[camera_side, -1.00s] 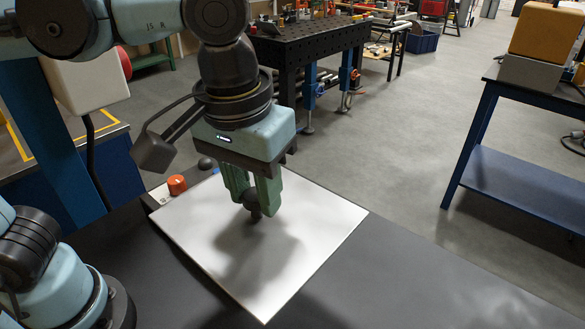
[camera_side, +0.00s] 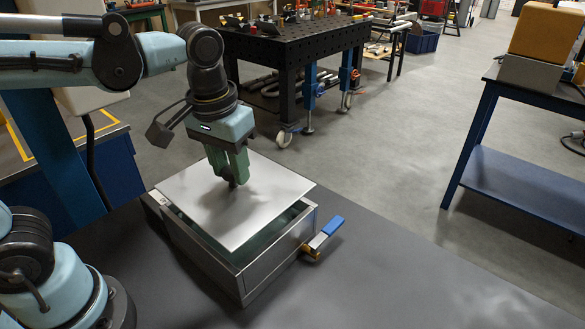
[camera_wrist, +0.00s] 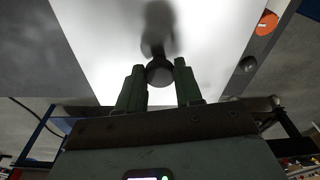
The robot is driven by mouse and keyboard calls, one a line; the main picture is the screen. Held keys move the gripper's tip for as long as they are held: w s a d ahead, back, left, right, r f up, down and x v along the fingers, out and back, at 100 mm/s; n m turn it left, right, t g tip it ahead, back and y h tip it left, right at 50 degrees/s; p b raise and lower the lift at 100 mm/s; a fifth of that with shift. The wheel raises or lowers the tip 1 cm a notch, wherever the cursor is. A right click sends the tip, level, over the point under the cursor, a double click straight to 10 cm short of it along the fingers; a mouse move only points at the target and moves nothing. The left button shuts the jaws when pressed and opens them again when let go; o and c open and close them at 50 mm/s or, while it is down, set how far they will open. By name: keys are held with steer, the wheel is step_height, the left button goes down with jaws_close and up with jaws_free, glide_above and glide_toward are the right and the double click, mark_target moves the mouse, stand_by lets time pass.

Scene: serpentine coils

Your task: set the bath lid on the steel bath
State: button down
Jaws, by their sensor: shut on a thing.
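The bath lid (camera_side: 203,205) is a flat pale metal sheet with a dark round knob at its middle. My gripper (camera_side: 236,183) is shut on that knob; the wrist view shows the fingers (camera_wrist: 160,85) on either side of the knob (camera_wrist: 160,72). The steel bath (camera_side: 271,258) is an open rectangular box on the dark table. The lid hangs over the bath, shifted towards the back left of it in the side view. A gap shows along the near right part, where the bath's inside is visible. Contact between lid and rim at the far side cannot be told.
A valve with a blue lever (camera_side: 326,231) sticks out from the bath's right side. An orange knob (camera_wrist: 267,22) shows beside the lid in the wrist view. The dark table (camera_side: 390,275) is clear on the right.

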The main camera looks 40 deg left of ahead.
mark_target(233, 184)
steer(key=shift+w+a+f, duration=0.25)
steer(key=shift+f, duration=1.95)
steer(key=shift+f, duration=0.1)
steer(key=shift+f, duration=0.25)
steer(key=c, duration=0.8)
jaws_free()
steer(key=shift+o, duration=0.2)
steer(key=shift+r, duration=0.1)
steer(key=r, duration=0.4)
steer(key=s+r, duration=0.1)
steer(key=r, duration=0.7)
steer(key=shift+s+d+r, duration=0.15)
steer(key=shift+s+r, duration=0.1)
steer(key=shift+f, duration=0.1)
